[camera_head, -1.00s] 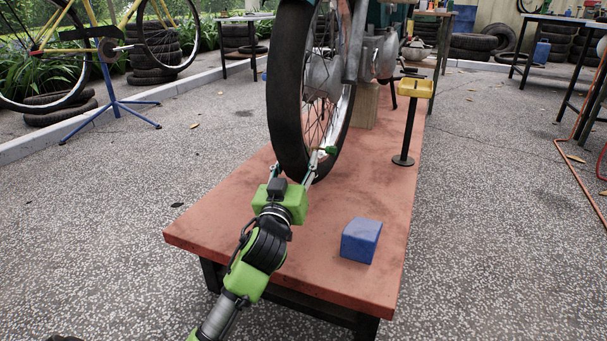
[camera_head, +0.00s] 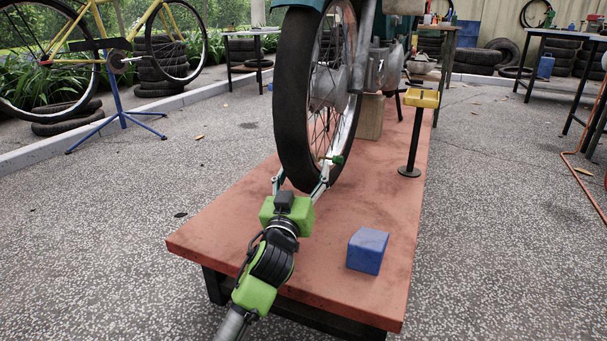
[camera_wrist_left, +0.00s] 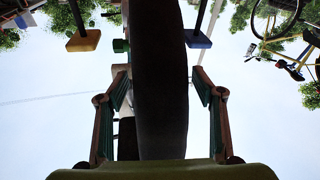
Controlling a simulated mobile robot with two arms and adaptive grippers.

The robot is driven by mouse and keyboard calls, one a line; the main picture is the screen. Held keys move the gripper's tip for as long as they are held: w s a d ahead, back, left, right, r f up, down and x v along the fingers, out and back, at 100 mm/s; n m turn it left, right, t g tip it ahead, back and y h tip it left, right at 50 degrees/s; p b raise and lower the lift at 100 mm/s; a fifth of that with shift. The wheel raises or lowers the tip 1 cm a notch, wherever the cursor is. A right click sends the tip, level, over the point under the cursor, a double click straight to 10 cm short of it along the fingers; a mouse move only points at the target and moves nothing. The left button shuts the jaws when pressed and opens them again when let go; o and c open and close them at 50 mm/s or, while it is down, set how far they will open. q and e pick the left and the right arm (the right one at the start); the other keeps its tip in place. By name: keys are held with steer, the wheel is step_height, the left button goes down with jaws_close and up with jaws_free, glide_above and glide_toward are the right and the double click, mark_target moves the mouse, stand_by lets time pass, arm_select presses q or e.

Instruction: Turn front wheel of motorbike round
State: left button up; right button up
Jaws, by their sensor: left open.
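The motorbike's front wheel (camera_head: 296,110) stands upright above the red bench, with a black tyre and wire spokes. My left gripper (camera_head: 301,180) is at the lower front of the tyre. Its two fingers are open, one on each side of the tyre. The left wrist view shows the tyre (camera_wrist_left: 161,95) running between the spread fingers, with a visible gap on both sides. A small green part (camera_head: 337,159) shows at the right side of the wheel, by the right finger. My right gripper is not in view.
The red bench (camera_head: 240,237) carries a blue block (camera_head: 367,250) right of my left arm. A yellow-topped stand (camera_head: 422,98) is at the bench's right edge. A yellow bicycle on a blue stand (camera_head: 122,115) is at the left.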

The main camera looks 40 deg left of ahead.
arm_select(q)
step_height(320, 180, up, 10)
steer(key=shift+f, duration=0.1)
stand_by(0.8)
